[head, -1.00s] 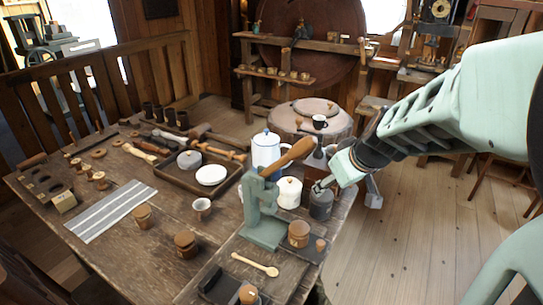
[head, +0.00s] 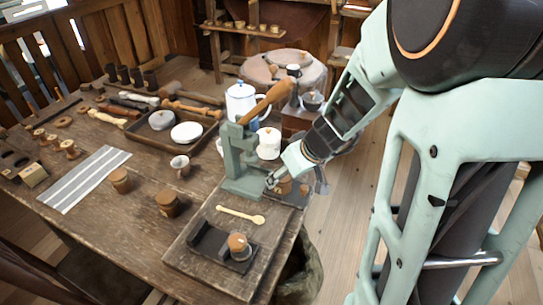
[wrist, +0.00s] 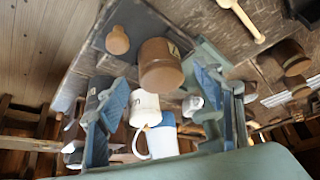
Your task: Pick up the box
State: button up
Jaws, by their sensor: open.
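A brown round lidded box (head: 284,186) stands on the dark mat at the right edge of the table, partly hidden by my gripper. In the wrist view this box (wrist: 160,68), with a small label on its side, shows just beyond and between my fingers. My gripper (head: 274,180) is open and empty, right over or beside the box; I cannot tell whether it touches it. In the wrist view my gripper (wrist: 163,85) has its two blue fingers spread wide, one on each side. Similar round boxes stand at the front of the table (head: 167,203) and farther left (head: 120,180).
A green press (head: 240,165) with a wooden lever stands close to my gripper's left. A white canister (head: 268,145) and a white jug (head: 240,102) are behind. A small wooden knob piece (wrist: 117,40) is near the box. A wooden spoon (head: 240,216) lies in front.

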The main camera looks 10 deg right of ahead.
jog(key=b+x, duration=0.1)
jog(key=x, duration=0.3)
jog(key=shift+a, duration=0.1)
jog(key=c, duration=1.3)
jog(key=shift+c, duration=0.2)
jog(key=shift+r, duration=0.2)
